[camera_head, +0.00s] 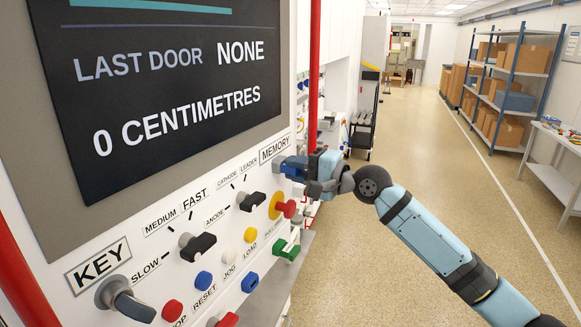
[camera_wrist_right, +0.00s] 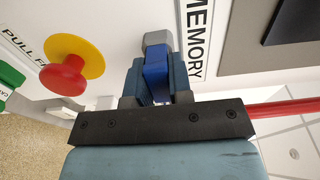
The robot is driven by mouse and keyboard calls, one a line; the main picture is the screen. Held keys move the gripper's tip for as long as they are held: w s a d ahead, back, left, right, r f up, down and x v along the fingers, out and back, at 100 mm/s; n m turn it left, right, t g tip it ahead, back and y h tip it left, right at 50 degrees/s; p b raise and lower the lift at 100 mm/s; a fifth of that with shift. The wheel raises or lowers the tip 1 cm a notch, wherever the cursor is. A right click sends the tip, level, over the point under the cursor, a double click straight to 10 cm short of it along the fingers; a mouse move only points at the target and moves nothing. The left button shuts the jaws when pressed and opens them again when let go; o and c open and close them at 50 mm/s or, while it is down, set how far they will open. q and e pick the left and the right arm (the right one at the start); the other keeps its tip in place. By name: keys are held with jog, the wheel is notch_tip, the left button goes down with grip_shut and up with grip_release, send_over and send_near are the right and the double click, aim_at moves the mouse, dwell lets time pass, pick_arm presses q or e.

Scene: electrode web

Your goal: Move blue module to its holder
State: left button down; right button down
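The blue module (camera_wrist_right: 155,77) sits between the two fingers of my right gripper (camera_wrist_right: 157,85) in the wrist view, with both fingers against its sides. Its far end meets a grey socket-like piece (camera_wrist_right: 157,39) beside the MEMORY label (camera_wrist_right: 197,40). In the head view my right gripper (camera_head: 302,170) is at the panel, just below that label, and largely covers the module. A separate blue block (camera_head: 250,282) sits low on the panel between a green block (camera_head: 287,250) and a red block (camera_head: 226,320); I cannot tell if it is a holder. My left gripper is not in view.
A red stop knob on a yellow disc (camera_head: 284,208) projects just below my right gripper. Dark selector knobs (camera_head: 197,245) and a key switch (camera_head: 122,300) lie nearer. A red vertical pole (camera_head: 313,70) stands behind the gripper. The floor at right is open before the shelves (camera_head: 505,90).

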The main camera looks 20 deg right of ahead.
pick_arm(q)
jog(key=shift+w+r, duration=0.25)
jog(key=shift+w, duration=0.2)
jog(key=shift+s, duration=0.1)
pick_arm(e)
jog(key=shift+s+d, duration=0.15)
jog(key=shift+d, duration=0.05)
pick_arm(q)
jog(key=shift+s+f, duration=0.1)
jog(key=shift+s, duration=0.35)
pick_arm(e)
jog(key=shift+s+d, duration=0.2)
jog(key=shift+s, duration=0.05)
jog(key=shift+s+d, duration=0.1)
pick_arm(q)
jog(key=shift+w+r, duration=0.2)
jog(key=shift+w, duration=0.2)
pick_arm(e)
jog(key=shift+v, duration=1.25)
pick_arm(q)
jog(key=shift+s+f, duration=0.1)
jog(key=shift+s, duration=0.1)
